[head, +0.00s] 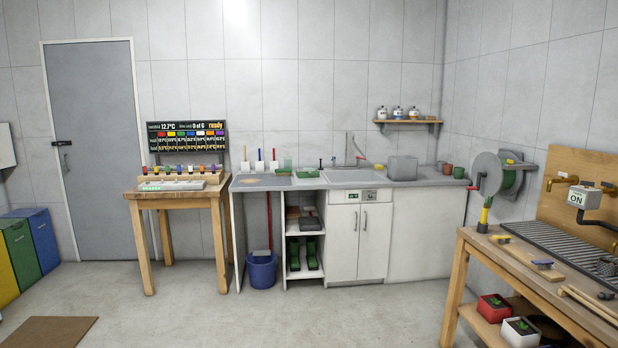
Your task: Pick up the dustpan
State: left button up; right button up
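I cannot make out for certain which thing is the dustpan. A dark flat thing (310,224) lies on the upper shelf of the open cabinet under the counter, too small to name. Three small white flat-bladed tools with upright handles, one tan (245,160), one blue (260,160) and one red (274,160), show at the wall above the counter's left end. A long red handle (268,215) stands behind a blue bucket (262,270) under the counter; its lower end is partly hidden. Neither of my grippers is in view.
A wooden table (170,194) stands left of the counter (330,184). A wooden workbench (462,270) with a hose reel (489,174) near it is at right. Colored bins (22,252) and a brown mat (48,332) are at left. The middle floor is clear.

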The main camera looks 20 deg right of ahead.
aim_at(315, 173)
jog(key=z, duration=0.2)
jog(key=i+z, duration=0.25)
jog(key=i, duration=3.6)
jog(key=i+z, duration=0.1)
jog(key=i, duration=0.4)
jog(key=i+j+z, duration=0.15)
jog(key=i, duration=0.3)
jog(key=i+j+z, duration=0.1)
jog(key=i, duration=0.4)
jog(key=i+j+z, duration=0.15)
jog(key=i, duration=0.35)
